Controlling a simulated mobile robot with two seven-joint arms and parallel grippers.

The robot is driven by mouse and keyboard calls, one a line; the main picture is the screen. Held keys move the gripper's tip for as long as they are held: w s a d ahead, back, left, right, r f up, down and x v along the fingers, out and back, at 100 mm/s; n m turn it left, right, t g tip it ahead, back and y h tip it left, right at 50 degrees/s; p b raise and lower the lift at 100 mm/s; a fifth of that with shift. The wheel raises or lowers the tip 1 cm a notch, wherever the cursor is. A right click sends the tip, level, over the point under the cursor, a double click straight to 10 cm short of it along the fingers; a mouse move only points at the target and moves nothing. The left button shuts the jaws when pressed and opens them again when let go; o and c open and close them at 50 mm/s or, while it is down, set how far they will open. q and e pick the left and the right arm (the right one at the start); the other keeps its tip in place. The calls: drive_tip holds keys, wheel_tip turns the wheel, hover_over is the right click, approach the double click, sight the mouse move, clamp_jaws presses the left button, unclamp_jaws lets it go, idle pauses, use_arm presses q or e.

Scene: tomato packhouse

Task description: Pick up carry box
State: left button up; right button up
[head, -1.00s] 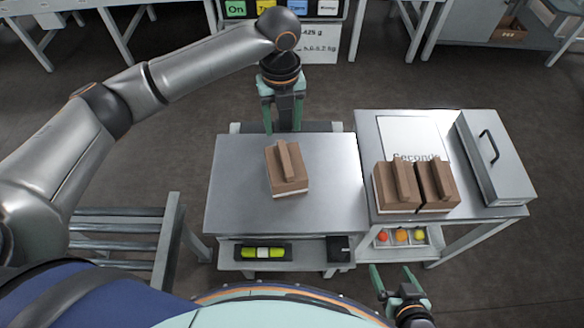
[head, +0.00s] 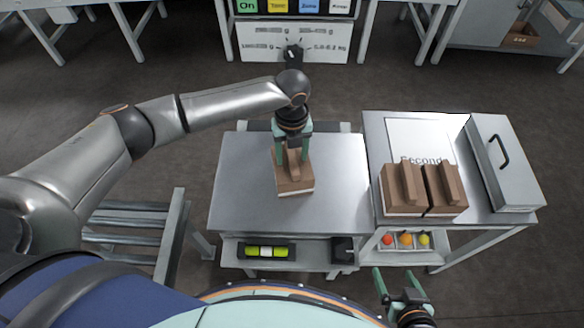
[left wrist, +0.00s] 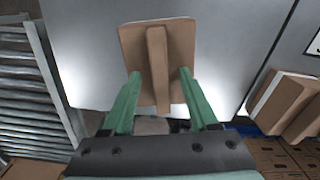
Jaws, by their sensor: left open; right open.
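A brown carry box (head: 294,184) with a raised handle ridge stands on the left metal table (head: 235,180). My left gripper (head: 292,156) is open above the box, its two green fingers on either side of the handle ridge. In the left wrist view the box (left wrist: 132,45) lies ahead, and its handle (left wrist: 158,70) runs between the open fingers of the left gripper (left wrist: 164,100). I cannot tell whether the fingers touch it. My right gripper (head: 392,285) is open and empty in front of the tables, low in the head view.
Two similar brown boxes (head: 404,192) stand on the right table by a sign reading "Second". A grey lidded case (head: 500,160) with a handle is beside them. A roller rack (head: 125,235) stands at left. The left table's surface around the box is clear.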

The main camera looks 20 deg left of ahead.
use_arm(q)
clamp_jaws()
idle(0.5)
